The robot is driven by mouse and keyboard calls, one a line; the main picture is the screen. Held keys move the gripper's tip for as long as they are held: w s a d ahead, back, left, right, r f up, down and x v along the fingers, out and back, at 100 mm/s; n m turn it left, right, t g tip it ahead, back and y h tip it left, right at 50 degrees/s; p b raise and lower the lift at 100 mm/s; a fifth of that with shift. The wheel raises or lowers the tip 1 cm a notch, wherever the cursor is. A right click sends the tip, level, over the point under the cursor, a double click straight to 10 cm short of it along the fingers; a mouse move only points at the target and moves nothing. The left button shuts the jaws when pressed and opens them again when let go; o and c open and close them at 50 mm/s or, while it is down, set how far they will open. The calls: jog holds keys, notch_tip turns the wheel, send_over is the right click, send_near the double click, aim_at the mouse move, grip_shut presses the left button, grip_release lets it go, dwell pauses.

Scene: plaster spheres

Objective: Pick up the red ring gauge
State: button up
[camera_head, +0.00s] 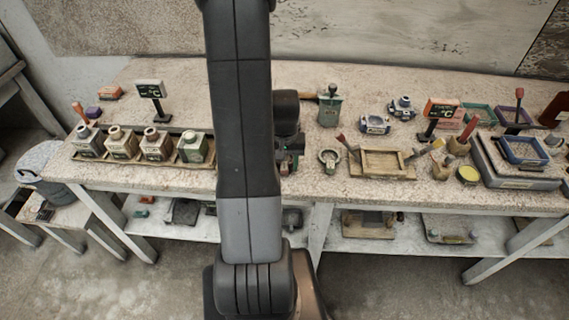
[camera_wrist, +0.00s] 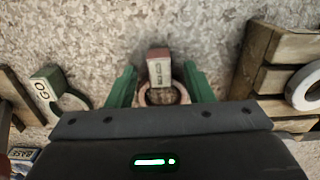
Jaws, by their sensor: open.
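The red ring gauge (camera_wrist: 155,54) lies on the speckled bench top in the wrist view, a dull red ring with a block-shaped tag that has a pale lettered face. My gripper (camera_wrist: 160,72) is open, with one green finger on each side of the gauge. A gap shows between the tag and each finger. The near part of the ring is partly hidden by the gripper body. In the head view my arm covers the middle of the bench, and I cannot make out the red gauge there.
A green gauge marked GO (camera_wrist: 46,88) lies left of my gripper. A wooden tray (camera_wrist: 290,45) and a pale ring (camera_wrist: 303,88) are close on the right. In the head view, several bottles stand in a rack (camera_head: 180,164) at left; a wooden frame (camera_head: 383,177) sits right of my arm.

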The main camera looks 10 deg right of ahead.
jog(key=shift+c, duration=0.2)
grip_shut()
jog(key=shift+r, duration=0.1)
